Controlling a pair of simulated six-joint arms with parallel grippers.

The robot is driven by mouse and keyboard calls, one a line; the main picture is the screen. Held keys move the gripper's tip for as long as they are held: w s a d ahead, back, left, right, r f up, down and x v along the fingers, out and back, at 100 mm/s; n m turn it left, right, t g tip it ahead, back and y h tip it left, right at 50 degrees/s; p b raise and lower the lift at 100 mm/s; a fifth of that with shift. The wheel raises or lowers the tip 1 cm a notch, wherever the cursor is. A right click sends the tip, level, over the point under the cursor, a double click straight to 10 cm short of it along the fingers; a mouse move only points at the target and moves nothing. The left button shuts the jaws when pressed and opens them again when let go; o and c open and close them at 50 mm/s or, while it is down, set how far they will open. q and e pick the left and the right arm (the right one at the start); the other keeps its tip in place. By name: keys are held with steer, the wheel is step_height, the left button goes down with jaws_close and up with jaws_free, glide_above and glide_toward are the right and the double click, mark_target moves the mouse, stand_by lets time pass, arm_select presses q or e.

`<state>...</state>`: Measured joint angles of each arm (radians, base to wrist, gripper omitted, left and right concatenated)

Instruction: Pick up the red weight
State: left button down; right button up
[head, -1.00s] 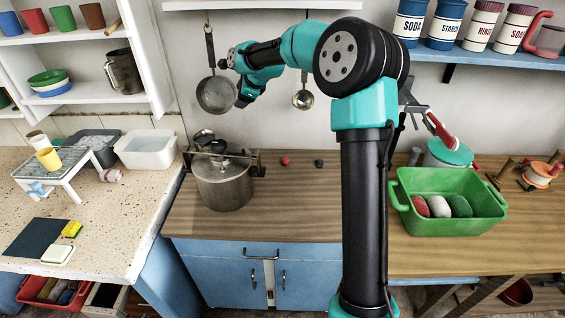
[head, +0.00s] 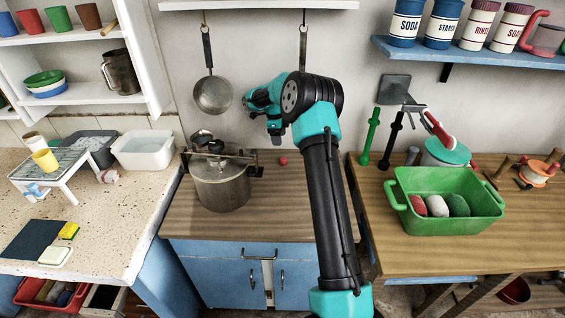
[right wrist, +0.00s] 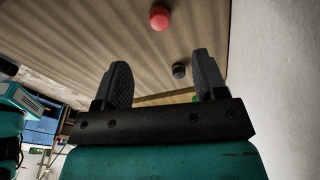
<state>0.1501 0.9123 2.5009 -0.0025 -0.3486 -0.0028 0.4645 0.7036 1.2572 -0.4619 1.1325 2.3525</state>
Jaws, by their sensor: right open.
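The red weight (head: 283,160) is a small round red piece on the back of the wooden counter, right of the lidded pot. It also shows at the top of the right wrist view (right wrist: 160,17), beyond the fingertips. My right gripper (right wrist: 161,72) is open and empty, with a dark weight (right wrist: 179,70) showing between its fingers, farther off on the counter. In the head view my right gripper (head: 277,135) hangs above the counter, close to the red weight in the picture but apart from it. My left gripper is not in view.
A metal pot (head: 222,188) with a clamped lid stands left of the red weight. A ladle and a pan (head: 212,95) hang on the wall behind. A green tub (head: 445,215) stands at the right. The counter's front is clear.

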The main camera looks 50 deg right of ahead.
mark_target(283, 159)
steer(key=shift+s+d+f, duration=0.1)
steer(key=shift+s+f, duration=0.1)
steer(key=shift+f, duration=1.5)
steer(key=shift+s+d+f, duration=0.1)
steer(key=shift+s+f, duration=0.05)
steer(key=shift+f, duration=1.5)
steer(key=shift+s+d+f, duration=0.1)
steer(key=shift+s+f, duration=0.1)
steer(key=shift+f, duration=0.65)
steer(key=shift+s+f, duration=0.2)
steer(key=shift+f, duration=0.65)
steer(key=shift+s+d+f, duration=0.1)
steer(key=shift+s+f, duration=0.1)
steer(key=shift+f, duration=0.65)
steer(key=c, duration=1)
